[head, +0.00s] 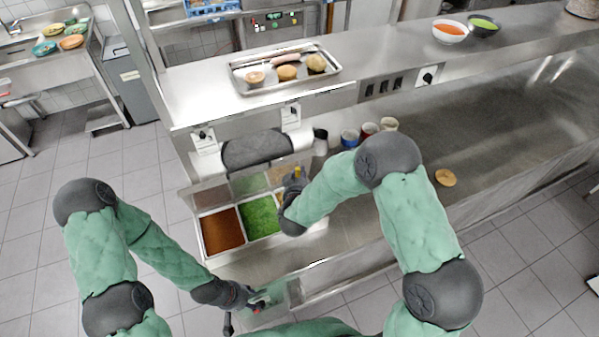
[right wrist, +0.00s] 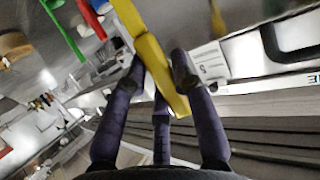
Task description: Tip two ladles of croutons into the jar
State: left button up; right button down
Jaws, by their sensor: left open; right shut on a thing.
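My right gripper (head: 294,186) is over the right side of the food pans, partly hidden by my arm. It is shut on a yellow handle (right wrist: 160,70), which runs between its fingers (right wrist: 163,85) in the right wrist view. The handle's far end and any ladle bowl are hidden. A tan-filled pan (head: 277,174) shows behind that gripper; I cannot tell whether it holds croutons. My left gripper (head: 256,304) is open low at the counter's front edge. A pale, see-through greenish shape beside it is too unclear to name as the jar.
Pans of brown-red food (head: 222,231) and green food (head: 262,217) lie in the counter. Several cups, including a blue one (head: 349,138), stand behind. A round tan item (head: 445,178) lies right on the counter.

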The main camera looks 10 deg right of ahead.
notch_tip(320, 180, down, 3)
jog(key=shift+w+d+b, duration=0.1)
jog(key=shift+w+b, duration=0.05)
jog(key=shift+b, duration=0.7)
jog(key=shift+f+b, duration=0.3)
jog(key=shift+f, duration=0.1)
notch_tip(320, 180, down, 6)
jog(key=b, duration=0.5)
jog(key=shift+f+b, duration=0.15)
jog(key=shift+b, duration=0.15)
jog(key=shift+r+p, duration=3.6)
jog(key=shift+r, duration=1.5)
jog(key=shift+f, duration=0.15)
